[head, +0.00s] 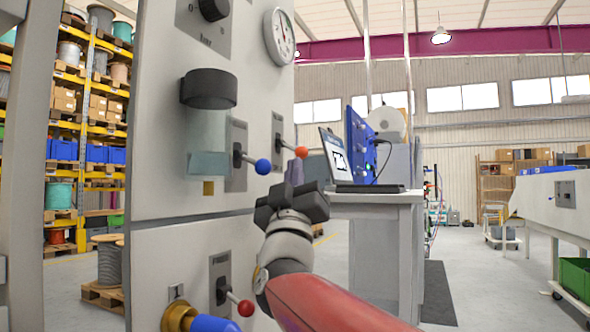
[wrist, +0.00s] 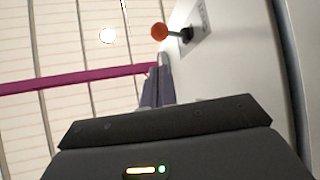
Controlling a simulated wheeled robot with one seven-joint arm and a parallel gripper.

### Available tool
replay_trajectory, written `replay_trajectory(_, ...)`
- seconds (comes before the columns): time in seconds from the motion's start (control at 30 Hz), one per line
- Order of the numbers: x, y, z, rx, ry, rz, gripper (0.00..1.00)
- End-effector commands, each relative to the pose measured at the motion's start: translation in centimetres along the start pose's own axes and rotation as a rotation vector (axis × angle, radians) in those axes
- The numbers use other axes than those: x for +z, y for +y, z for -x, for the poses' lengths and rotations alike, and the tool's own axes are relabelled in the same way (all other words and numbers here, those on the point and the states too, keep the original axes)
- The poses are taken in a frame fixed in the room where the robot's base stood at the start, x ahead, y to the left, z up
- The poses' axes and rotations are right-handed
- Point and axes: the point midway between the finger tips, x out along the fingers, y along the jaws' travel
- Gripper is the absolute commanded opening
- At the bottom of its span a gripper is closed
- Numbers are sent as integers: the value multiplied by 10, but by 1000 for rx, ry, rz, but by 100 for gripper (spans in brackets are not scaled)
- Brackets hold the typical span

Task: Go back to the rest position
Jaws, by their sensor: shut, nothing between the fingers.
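My gripper (head: 294,165) is raised in front of the pale grey panel (head: 160,110), with its fingers pointing up. Its fingers are together and empty, and they also show in the wrist view (wrist: 160,70). The lever with an orange ball (head: 301,152) is just above and beside the fingertips in the head view. A red-orange ball (wrist: 159,31) on a lever shows beyond the fingertips in the wrist view, apart from them. The lever with a blue ball (head: 263,166) is just left of my fingers. My red arm link reaches in from the lower right.
A lower lever with a red ball (head: 245,308) and a black knob cap (head: 209,88) stick out of the panel. A round gauge (head: 279,36) is higher up. A workbench (head: 375,198) with a laptop (head: 334,155) stands right of my gripper. Open floor (head: 462,270) lies farther right.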

Motion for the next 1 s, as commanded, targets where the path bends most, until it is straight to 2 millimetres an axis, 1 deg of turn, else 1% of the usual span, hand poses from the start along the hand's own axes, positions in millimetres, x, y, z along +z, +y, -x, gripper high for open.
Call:
replay_trajectory(0.37,0,1,0,-6,-2,0,0)
replay_trajectory(0.47,5,2,2,-64,-30,-9,0)
replay_trajectory(0.57,20,5,16,-197,-115,-36,0)
replay_trajectory(0.67,49,9,51,-370,-287,-78,0)
replay_trajectory(0.7,64,13,71,-433,-378,-96,0)
replay_trajectory(0.77,86,21,107,-512,-527,-124,0)
replay_trajectory(0.8,100,29,134,-552,-633,-142,0)
replay_trajectory(0.87,119,40,175,-594,-791,-168,0)
replay_trajectory(0.9,130,49,203,-611,-895,-183,0)
replay_trajectory(0.97,143,63,245,-622,-1050,-204,0)
replay_trajectory(1.0,150,73,273,-620,-1151,-219,0)
